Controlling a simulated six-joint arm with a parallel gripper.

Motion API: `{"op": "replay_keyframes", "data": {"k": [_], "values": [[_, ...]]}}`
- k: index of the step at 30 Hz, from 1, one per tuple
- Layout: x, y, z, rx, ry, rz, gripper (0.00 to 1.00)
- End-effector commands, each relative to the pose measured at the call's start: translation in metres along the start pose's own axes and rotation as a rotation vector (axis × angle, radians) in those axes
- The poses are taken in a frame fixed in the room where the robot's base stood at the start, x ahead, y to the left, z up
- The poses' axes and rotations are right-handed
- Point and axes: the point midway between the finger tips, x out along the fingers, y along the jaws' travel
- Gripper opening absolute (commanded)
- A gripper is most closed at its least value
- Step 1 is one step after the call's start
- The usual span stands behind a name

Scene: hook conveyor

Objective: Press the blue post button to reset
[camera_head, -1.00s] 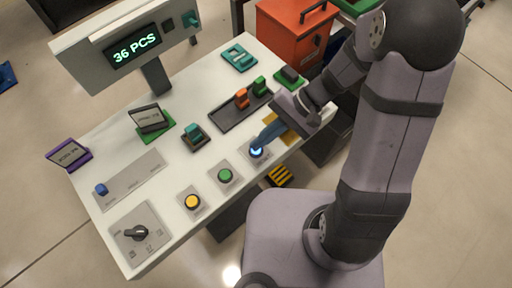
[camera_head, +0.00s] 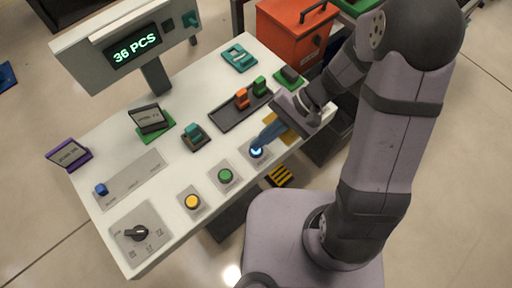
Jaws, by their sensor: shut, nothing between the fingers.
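The blue post button (camera_head: 256,152) sits on a small grey plate near the front right edge of the white table, with a bright glow at its top. My gripper (camera_head: 260,143) reaches down from the right with its bluish fingers shut and empty. The fingertips are at the button's upper edge in the picture and cover part of it. I cannot tell for certain whether they touch it or press it down.
A green button (camera_head: 225,176), a yellow button (camera_head: 193,202) and a black rotary knob (camera_head: 139,233) line the front edge. A dark tray (camera_head: 228,115) with orange and green pieces lies behind my gripper. A display (camera_head: 134,46) reads "36 PCS". An orange box (camera_head: 290,40) stands behind.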

Motion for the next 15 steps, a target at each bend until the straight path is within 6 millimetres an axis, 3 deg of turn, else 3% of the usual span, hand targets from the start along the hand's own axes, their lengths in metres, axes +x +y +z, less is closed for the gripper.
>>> {"op": "replay_keyframes", "data": {"k": [15], "values": [[0.006,0.0044,-0.0045,0.0,0.0,0.0,0.0]]}}
